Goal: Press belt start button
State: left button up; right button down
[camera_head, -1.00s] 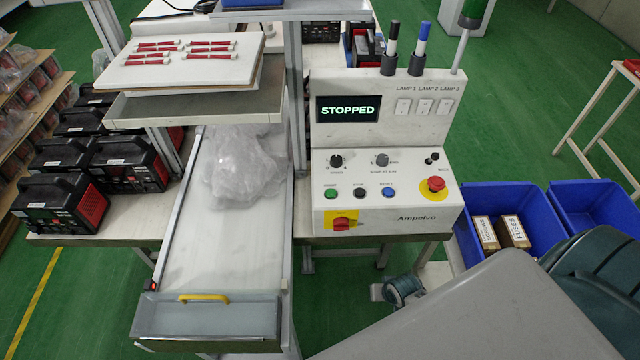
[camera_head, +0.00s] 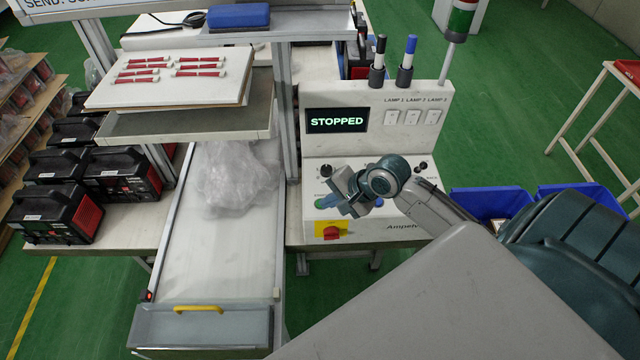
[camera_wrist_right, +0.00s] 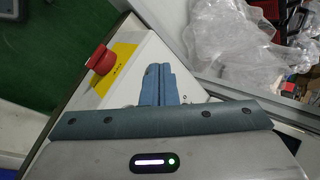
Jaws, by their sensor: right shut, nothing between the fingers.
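The control panel (camera_head: 415,140) stands right of the belt, and its display (camera_head: 337,121) reads STOPPED. My right gripper (camera_head: 326,200) is over the panel's button row, its fingers shut and empty. A sliver of the green start button (camera_head: 319,203) shows at the fingertips; I cannot tell whether they touch it. In the right wrist view the shut fingers (camera_wrist_right: 158,72) point at the white panel face, and no green button shows there. My left gripper is not in view.
The red rotary switch (camera_head: 331,232) on its yellow plate is just below the fingers; it also shows in the right wrist view (camera_wrist_right: 100,60). A clear plastic bag (camera_head: 235,175) lies on the belt (camera_head: 205,255). Blue bins (camera_head: 490,203) stand right of the panel.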

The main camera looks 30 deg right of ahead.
jog(key=w+d+r+m+y, duration=0.1)
jog(key=w+r+m, duration=0.2)
jog(key=r+m, duration=0.2)
jog(key=shift+w+d+r+t+y, duration=0.3)
jog(key=shift+w+r, duration=0.1)
jog(key=shift+r, duration=0.3)
notch_tip(320, 180, down, 6)
jog(key=b, duration=0.9)
jog(key=shift+f, duration=0.45)
jog(key=shift+f+b, duration=0.3)
jog(key=shift+f, duration=0.65)
